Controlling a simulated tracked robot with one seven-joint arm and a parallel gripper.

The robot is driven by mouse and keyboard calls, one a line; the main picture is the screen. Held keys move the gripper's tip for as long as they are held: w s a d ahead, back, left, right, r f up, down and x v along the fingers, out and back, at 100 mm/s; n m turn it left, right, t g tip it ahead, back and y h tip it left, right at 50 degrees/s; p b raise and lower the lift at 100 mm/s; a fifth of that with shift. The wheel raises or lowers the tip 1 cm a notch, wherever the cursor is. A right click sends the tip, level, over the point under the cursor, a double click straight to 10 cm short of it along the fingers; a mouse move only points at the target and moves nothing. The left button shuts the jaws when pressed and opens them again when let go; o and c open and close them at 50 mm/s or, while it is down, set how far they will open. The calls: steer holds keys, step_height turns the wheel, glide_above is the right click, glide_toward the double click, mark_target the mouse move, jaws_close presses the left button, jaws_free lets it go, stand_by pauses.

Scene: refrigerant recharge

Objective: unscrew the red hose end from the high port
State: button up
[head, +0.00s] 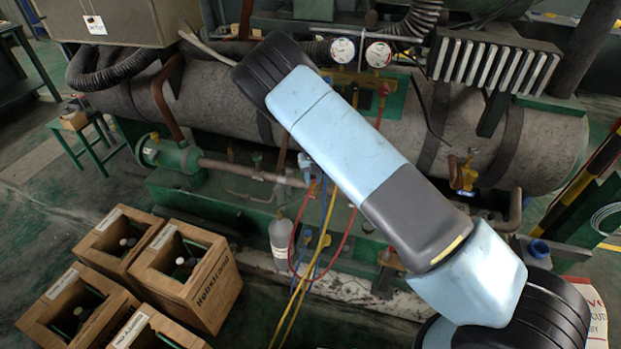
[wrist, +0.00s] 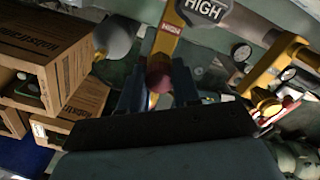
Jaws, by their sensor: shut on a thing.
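In the wrist view, my gripper (wrist: 158,88) is shut on the red hose end (wrist: 159,76), with one dark finger on either side of it. The red hose end sits at the lower end of a yellow fitting (wrist: 168,38), which is the high port beside a grey tag reading HIGH (wrist: 204,10). I cannot tell whether the threads are still engaged. In the head view, my arm hides the port and most of my gripper. The red hose (head: 347,232) hangs in a loop below the arm.
Two gauges (head: 342,50) stand above the large grey tank. Yellow hoses (head: 304,283) and blue hoses hang near a pale bottle (head: 281,240). In the wrist view, another yellow valve (wrist: 268,75) is at right.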

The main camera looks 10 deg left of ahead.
steer(key=shift+n, duration=1.1)
steer(key=shift+s+n, duration=0.1)
steer(key=shift+n, duration=0.6)
steer(key=n, duration=0.2)
steer(key=shift+n, duration=0.8)
steer(key=n, duration=0.3)
steer(key=shift+n, duration=0.3)
steer(key=shift+s, duration=0.1)
